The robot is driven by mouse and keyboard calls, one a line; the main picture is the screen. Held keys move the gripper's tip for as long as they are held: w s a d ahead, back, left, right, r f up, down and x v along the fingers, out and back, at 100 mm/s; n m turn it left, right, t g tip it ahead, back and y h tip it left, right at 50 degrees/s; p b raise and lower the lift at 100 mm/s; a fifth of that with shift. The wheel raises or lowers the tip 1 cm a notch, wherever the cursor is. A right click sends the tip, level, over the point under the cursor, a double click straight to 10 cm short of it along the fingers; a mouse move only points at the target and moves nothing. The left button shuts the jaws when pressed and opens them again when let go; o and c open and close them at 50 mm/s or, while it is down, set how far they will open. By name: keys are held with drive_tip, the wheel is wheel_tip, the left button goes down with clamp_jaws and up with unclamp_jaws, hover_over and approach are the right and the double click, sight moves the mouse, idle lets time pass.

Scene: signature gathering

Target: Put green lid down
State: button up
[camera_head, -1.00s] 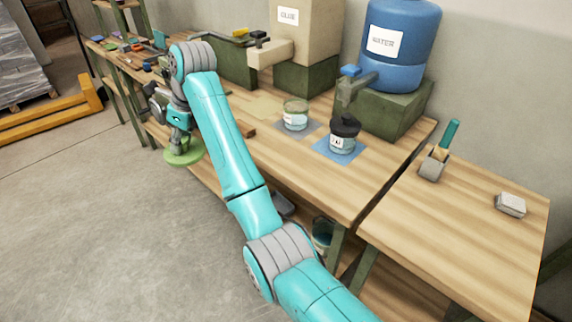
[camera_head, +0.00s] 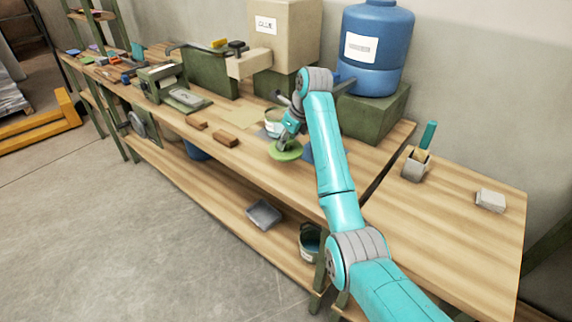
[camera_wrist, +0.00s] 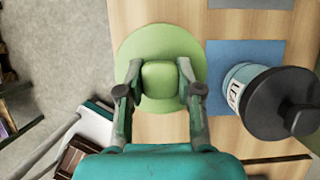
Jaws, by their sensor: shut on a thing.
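The green lid (camera_head: 285,150) is a round disc with a square knob, and it also shows in the wrist view (camera_wrist: 140,45). My gripper (camera_wrist: 158,85) is shut on the lid's knob, one finger on each side. In the head view my gripper (camera_head: 290,135) holds the lid over the front part of the workbench (camera_head: 228,155). I cannot tell whether the lid touches the wood. In the wrist view the lid's left part reaches past the bench edge.
In the wrist view a labelled jar with a black lid (camera_wrist: 265,100) stands close right of my gripper, near a blue mat (camera_wrist: 245,60). A jar (camera_head: 273,122) stands behind the lid in the head view. Brown blocks (camera_head: 225,138) lie left of it.

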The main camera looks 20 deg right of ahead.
sight(291, 150)
drive_tip(key=shift+f, duration=4)
drive_tip(key=o, duration=0.9)
drive_tip(key=shift+f, duration=0.1)
drive_tip(key=v, duration=1.1)
drive_tip(key=shift+a+r, duration=0.1)
drive_tip(key=shift+r, duration=0.15)
drive_tip(key=shift+s+r, duration=0.15)
drive_tip(key=shift+r, duration=0.25)
